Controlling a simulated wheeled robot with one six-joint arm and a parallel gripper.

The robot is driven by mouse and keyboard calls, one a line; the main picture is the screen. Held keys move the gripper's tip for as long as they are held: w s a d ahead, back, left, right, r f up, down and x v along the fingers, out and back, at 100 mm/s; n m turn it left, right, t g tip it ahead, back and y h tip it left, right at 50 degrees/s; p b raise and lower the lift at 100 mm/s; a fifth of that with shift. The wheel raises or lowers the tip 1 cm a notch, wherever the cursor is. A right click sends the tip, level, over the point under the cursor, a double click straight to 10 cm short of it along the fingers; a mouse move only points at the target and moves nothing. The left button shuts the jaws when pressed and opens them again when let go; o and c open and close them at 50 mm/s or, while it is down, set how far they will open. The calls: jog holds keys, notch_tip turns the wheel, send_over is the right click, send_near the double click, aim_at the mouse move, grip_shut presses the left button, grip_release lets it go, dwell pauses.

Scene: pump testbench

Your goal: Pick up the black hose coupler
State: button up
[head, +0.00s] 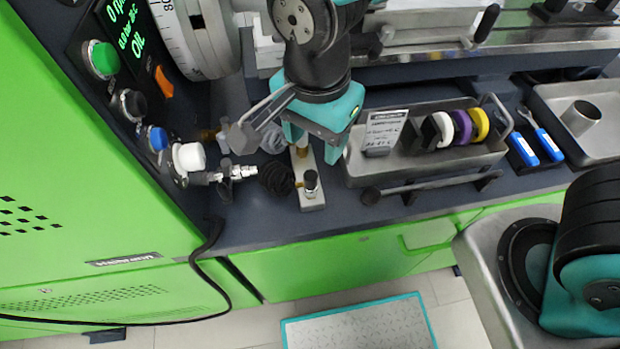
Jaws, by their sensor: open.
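My gripper (314,146) is open, with teal fingers pointing down over a small metal block (311,199) that carries upright fittings. Nothing shows held between the fingers, though the arm hides part of the space below. A black ring-shaped piece (431,131) stands first in a row of coloured rings in a metal tray, to the right of my gripper. A dark, ribbed round piece (276,179) lies just left of the block. I cannot tell for certain which of these two is the black hose coupler.
The metal tray (410,172) has a raised rail and holds a label card (385,132) and white, purple and yellow rings. Blue-handled tools (536,146) lie right of it. Bare dark bench (258,226) shows in front.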

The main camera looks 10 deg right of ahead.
aim_at(310, 184)
notch_tip(310, 184, down, 7)
jog(key=shift+r, duration=0.1)
jog(key=shift+s+a+f, duration=0.1)
jog(key=shift+a+f, duration=0.1)
jog(key=shift+f, duration=1.1)
jog(key=shift+a+f, duration=0.15)
jog(key=shift+f, duration=1.15)
grip_shut()
jog(key=shift+r, duration=0.1)
notch_tip(310, 184, up, 20)
jog(key=p, duration=0.1)
